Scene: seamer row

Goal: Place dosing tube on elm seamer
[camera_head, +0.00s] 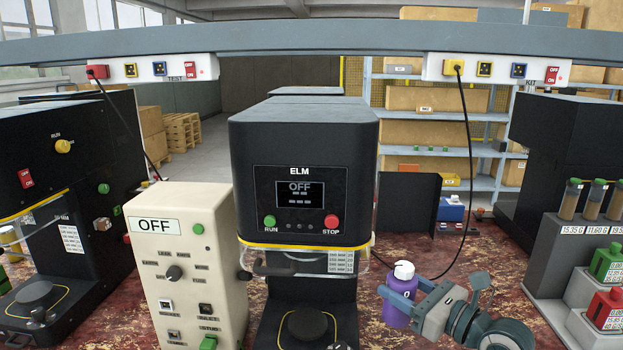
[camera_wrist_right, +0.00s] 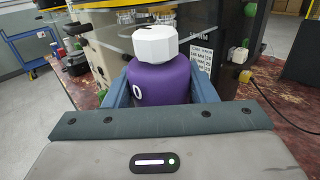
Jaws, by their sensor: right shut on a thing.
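The elm seamer (camera_head: 303,170) is a black machine in the middle of the head view, marked ELM. Its screen reads OFF, over a green RUN and a red STOP button. A round dark plate (camera_head: 307,324) sits low at its front, under a clear guard (camera_head: 300,260). My right gripper (camera_head: 402,292) is shut on a purple bottle (camera_head: 397,312) with a white cap, upright, right of the seamer. The right wrist view shows the bottle (camera_wrist_right: 160,82) between both fingers. Several capped brownish tubes (camera_head: 596,200), possibly dosing tubes, stand in a grey rack at far right. My left gripper is not in view.
A cream control box (camera_head: 188,262) marked OFF stands close left of the seamer. Another black machine (camera_head: 60,190) is at the left. Green and red containers (camera_head: 606,309) stand at the right. A black cable (camera_head: 468,170) hangs behind my right gripper.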

